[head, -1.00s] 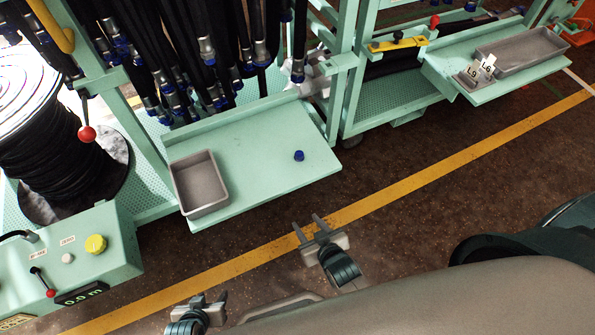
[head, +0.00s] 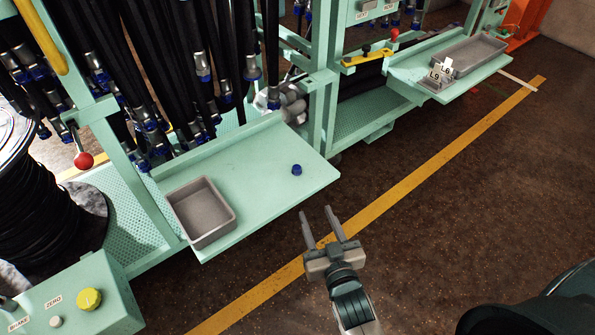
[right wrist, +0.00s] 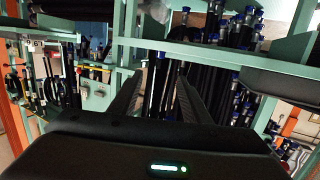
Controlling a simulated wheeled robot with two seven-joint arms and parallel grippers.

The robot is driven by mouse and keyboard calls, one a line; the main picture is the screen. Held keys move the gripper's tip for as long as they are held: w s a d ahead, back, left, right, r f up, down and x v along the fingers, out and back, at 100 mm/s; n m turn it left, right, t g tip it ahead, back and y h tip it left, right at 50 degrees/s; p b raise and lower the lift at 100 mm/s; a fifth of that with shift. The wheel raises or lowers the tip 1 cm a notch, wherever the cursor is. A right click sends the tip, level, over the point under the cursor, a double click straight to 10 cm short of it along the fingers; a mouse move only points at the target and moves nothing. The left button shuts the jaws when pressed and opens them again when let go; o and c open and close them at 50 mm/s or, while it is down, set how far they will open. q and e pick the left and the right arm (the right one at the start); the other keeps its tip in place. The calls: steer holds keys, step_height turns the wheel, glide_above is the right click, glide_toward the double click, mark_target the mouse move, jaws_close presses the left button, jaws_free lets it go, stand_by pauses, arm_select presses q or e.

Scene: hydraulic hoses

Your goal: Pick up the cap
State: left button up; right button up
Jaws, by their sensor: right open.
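The blue cap (head: 297,170) is small and sits on the green shelf (head: 262,190), right of the grey tray. My right gripper (head: 322,226) is open and empty in the head view, over the floor just in front of the shelf's front edge. Its fingers point toward the shelf, with the cap beyond and slightly left of them. In the right wrist view the two fingers (right wrist: 158,95) are spread apart with nothing held between them. I cannot make out the cap in that view. My left gripper is not in view.
A grey tray (head: 203,212) stands on the shelf's left part. Black hoses with blue-collared ends (head: 205,75) hang behind the shelf. A control box (head: 85,295) is at lower left. Another shelf (head: 455,70) holds a tray and L9 tags. The shelf is bare around the cap.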

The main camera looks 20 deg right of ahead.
mark_target(304, 192)
steer(key=shift+w, duration=0.15)
steer(key=w, duration=0.3)
steer(key=w+f, duration=0.1)
steer(key=w, duration=0.3)
steer(key=w+b, duration=0.1)
steer(key=w, duration=0.2)
steer(key=shift+w+d+f, duration=0.2)
steer(key=shift+w+f, duration=0.15)
steer(key=shift+f, duration=0.05)
steer(key=shift+w, duration=0.5)
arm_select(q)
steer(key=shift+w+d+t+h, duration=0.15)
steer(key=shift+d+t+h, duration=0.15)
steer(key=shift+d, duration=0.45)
